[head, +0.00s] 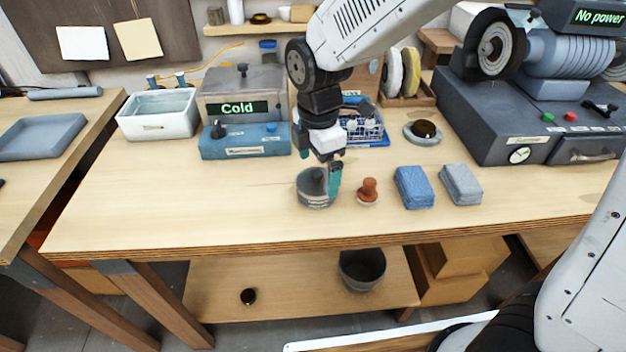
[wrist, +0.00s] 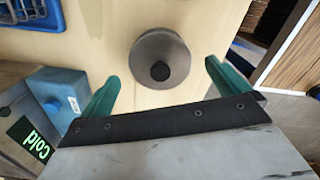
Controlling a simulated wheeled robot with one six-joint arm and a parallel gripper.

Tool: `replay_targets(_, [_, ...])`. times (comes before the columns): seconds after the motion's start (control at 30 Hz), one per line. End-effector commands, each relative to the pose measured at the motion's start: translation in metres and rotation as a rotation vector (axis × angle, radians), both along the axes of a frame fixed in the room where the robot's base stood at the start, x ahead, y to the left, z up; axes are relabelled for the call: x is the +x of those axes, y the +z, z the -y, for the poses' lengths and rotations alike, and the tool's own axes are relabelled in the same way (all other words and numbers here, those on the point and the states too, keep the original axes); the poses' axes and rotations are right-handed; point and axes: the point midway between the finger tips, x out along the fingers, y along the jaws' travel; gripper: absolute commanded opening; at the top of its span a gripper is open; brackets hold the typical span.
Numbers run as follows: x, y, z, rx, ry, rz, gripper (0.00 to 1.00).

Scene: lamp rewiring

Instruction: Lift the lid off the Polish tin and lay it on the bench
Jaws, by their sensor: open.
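The Polish tin (head: 317,203) is a short grey round tin with a pale label, upright near the front middle of the wooden bench (head: 240,205). Its lid (wrist: 149,49) shows from above in the wrist view as a grey disc with a dark round knob, and appears seated on the tin. My gripper (head: 319,172) is above the tin, pointing down, and partly hides its top in the head view. In the wrist view, the two green fingers of my gripper (wrist: 163,85) are spread apart with nothing between them, the lid lying just beyond the tips.
A red-brown stamp-like piece (head: 368,191), a blue block (head: 414,187) and a grey block (head: 461,184) stand right of the tin. A blue-based unit reading "Cold" (head: 245,142) and a blue wire basket (head: 365,128) are behind. The bench left of the tin is clear.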

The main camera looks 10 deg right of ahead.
Motion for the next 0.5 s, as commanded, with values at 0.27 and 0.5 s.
replay_targets(0.27, [0.000,-0.021,-0.002,0.000,0.002,0.001,1.00])
replay_targets(0.5, [0.000,-0.021,-0.002,0.000,0.003,0.001,0.75])
